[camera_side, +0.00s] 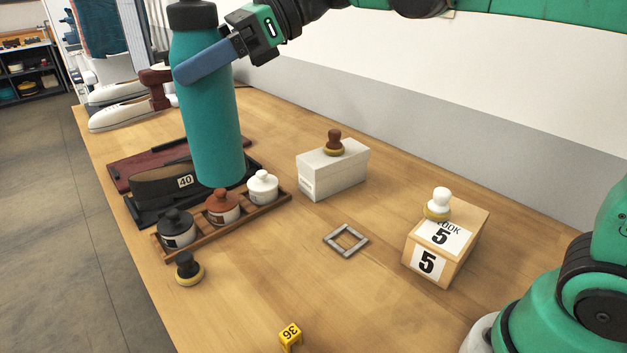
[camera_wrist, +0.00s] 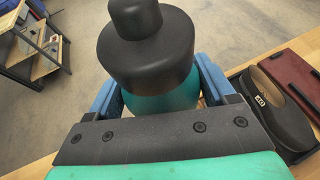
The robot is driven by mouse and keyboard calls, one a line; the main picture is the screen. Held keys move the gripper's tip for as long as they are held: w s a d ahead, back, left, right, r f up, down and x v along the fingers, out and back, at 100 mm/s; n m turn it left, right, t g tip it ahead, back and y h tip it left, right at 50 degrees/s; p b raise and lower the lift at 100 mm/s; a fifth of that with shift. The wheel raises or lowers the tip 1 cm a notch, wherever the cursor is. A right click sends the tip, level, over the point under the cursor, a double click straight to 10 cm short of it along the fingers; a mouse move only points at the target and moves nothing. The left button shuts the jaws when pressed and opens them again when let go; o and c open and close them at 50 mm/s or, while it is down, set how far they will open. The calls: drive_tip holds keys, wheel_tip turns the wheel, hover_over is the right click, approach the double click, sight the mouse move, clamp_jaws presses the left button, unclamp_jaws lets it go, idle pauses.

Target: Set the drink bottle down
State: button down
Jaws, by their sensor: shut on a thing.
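The drink bottle (camera_side: 209,125) is teal with a black cap and stands nearly upright in the side view. My gripper (camera_side: 203,63) has its blue fingers shut around the upper part of the bottle. The wrist view shows the bottle's black cap (camera_wrist: 147,45) from above, with a blue finger of my gripper (camera_wrist: 160,100) on each side. The bottle hides part of the table behind it.
A wooden rack (camera_side: 270,209) holds three lidded jars. A dark shoe-like item marked 40 (camera_side: 160,186), a white box (camera_side: 345,172), a small square frame (camera_side: 345,240), a block marked 5 (camera_side: 433,262) and a yellow tag (camera_side: 290,336) stand on the table. The front middle is mostly clear.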

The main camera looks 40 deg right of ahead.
drive_tip(key=w+d+f+m+t+h, duration=0.1)
drive_tip(key=w+d+m+t, duration=0.2)
drive_tip(key=w+d, duration=0.4)
wheel_tip(320, 180, down, 19)
drive_tip(key=d, duration=0.1)
drive_tip(key=shift+s+d, duration=0.2)
drive_tip(key=shift+s, duration=0.15)
drive_tip(key=shift+f, duration=0.1)
